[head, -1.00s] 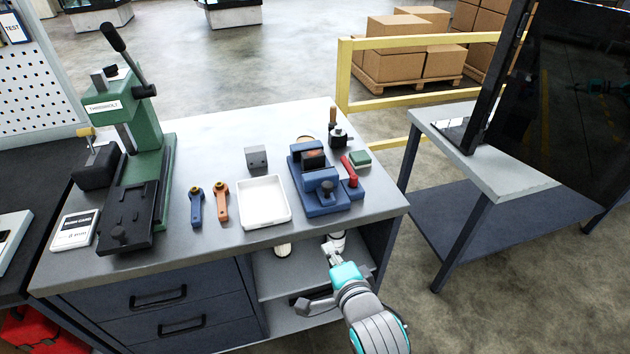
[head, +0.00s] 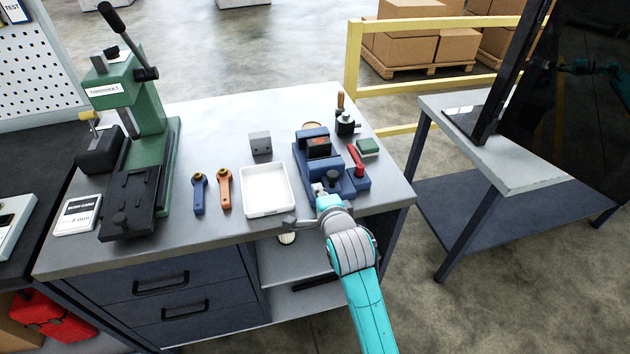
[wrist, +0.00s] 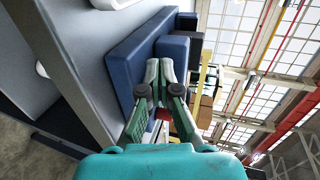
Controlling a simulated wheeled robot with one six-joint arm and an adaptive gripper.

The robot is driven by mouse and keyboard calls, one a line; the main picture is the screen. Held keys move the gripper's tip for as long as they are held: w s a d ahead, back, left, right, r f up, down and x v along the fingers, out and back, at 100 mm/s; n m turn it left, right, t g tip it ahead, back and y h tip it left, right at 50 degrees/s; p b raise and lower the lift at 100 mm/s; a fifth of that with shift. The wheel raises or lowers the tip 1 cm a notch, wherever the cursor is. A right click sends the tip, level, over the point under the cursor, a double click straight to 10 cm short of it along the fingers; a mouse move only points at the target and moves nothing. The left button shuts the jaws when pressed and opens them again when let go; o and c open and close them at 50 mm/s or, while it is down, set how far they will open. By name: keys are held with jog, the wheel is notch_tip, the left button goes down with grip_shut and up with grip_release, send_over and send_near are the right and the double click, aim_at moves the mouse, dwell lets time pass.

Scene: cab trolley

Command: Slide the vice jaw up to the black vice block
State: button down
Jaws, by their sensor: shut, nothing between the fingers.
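The blue vice (head: 306,168) stands near the bench's front right corner. My gripper (head: 320,189) is shut and empty at the front of the vice, close to the jaw. In the wrist view my gripper (wrist: 159,66) has its fingertips together against or just before a blue face of the jaw (wrist: 172,52). I cannot tell whether they touch.
A white tray (head: 268,211) lies left of the vice. A grey block (head: 260,143) stands behind the tray. A red-handled tool (head: 355,159) and a green box (head: 368,147) are close on the vice's right. A green press (head: 150,130) stands farther left.

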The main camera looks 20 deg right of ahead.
aim_at(309, 166)
jog(key=shift+w, duration=1.8)
jog(key=shift+w, duration=0.1)
jog(key=w, duration=0.6)
